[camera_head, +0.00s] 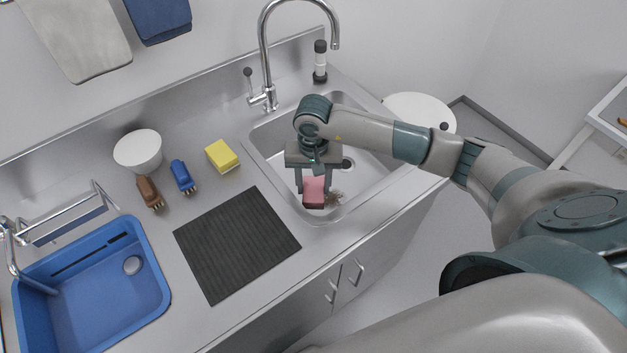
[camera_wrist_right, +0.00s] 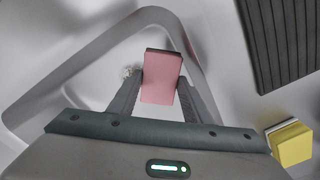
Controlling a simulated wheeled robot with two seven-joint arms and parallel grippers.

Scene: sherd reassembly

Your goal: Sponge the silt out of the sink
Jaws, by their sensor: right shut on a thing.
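My right gripper (camera_head: 314,185) is shut on a pink sponge (camera_head: 313,197) and holds it low inside the steel sink (camera_head: 372,190). In the right wrist view the sponge (camera_wrist_right: 162,78) sits between the two fingers. A small patch of brownish silt (camera_head: 334,197) lies on the sink floor just right of the sponge. It also shows in the right wrist view (camera_wrist_right: 128,72), partly hidden beside a finger. I cannot tell whether the sponge touches the sink floor. My left gripper is not in view.
A yellow sponge (camera_head: 222,155), blue brush (camera_head: 182,176), brown brush (camera_head: 150,192) and white bowl (camera_head: 138,150) stand left of the sink. A dark ribbed mat (camera_head: 237,243) and blue basin (camera_head: 90,300) lie nearer. The tap (camera_head: 266,60) arches behind the sink.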

